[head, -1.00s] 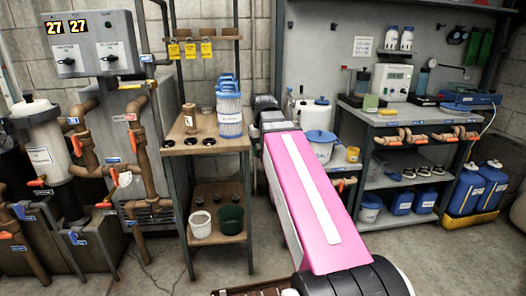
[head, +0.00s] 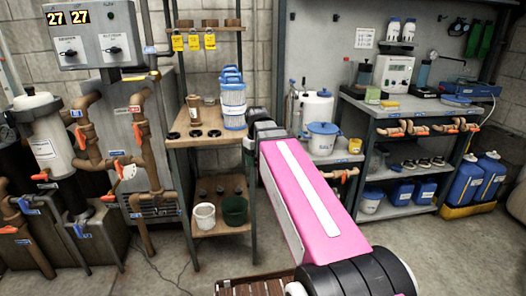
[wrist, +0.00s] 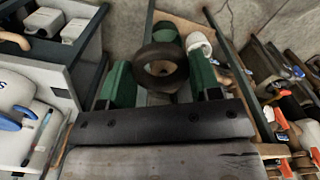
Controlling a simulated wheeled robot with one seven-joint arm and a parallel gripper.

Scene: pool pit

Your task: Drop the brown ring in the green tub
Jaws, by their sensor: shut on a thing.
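My gripper (wrist: 161,80) shows in the wrist view, its two green fingers shut on a dark brown ring (wrist: 160,50). The ring is off any surface, with its hole facing the wrist camera. The green tub (head: 235,211) stands on the lower shelf of the wooden rack in the head view. In the wrist view the green tub (wrist: 167,32) lies just beyond the ring, partly covered by it. In the head view my pink arm reaches toward the rack, and I cannot make out the fingers or the ring there.
A white tub (head: 204,216) stands left of the green tub. Rack posts stand close around. Pipes (head: 140,150) are at left, a grey shelf unit (head: 400,175) at right.

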